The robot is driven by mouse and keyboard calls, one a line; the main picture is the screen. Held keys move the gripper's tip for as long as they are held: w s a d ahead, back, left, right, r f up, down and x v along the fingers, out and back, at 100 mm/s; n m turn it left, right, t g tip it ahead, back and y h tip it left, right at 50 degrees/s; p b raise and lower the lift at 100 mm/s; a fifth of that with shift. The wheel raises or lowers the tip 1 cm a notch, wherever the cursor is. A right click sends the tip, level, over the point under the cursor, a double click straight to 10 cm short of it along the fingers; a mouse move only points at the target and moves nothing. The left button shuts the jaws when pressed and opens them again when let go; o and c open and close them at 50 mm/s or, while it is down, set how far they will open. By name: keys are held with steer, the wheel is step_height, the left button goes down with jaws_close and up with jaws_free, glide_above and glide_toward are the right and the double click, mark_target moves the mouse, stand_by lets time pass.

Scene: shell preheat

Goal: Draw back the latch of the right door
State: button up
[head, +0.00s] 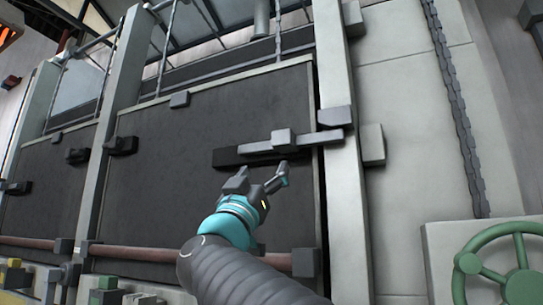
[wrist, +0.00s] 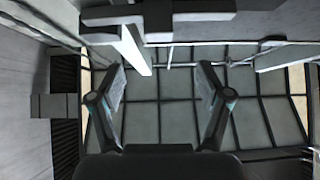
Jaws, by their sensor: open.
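The right door (head: 190,170) is a large dark panel between pale posts. Its latch is a grey bar (head: 310,139) with a raised block handle (head: 282,139), lying level near the door's right edge. The bar's right end reaches a dark keeper block (head: 336,116) on the post. My gripper (head: 262,178) is open and empty, just below the latch and apart from it. In the wrist view my gripper (wrist: 162,78) shows two spread fingers with nothing between them. The latch bar (wrist: 205,12) and its block (wrist: 158,22) cross the top of that view, beyond the fingertips.
A pale post (head: 343,200) stands right of the door, with a chain (head: 458,100) and a green handwheel (head: 500,265) farther right. A brown horizontal pipe (head: 170,254) runs low across the door. Another dark door (head: 45,190) is at left.

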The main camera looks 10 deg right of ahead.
mark_target(280, 145)
steer(key=p+x, duration=0.4)
steer(key=x, duration=1)
steer(key=shift+s+d, duration=0.15)
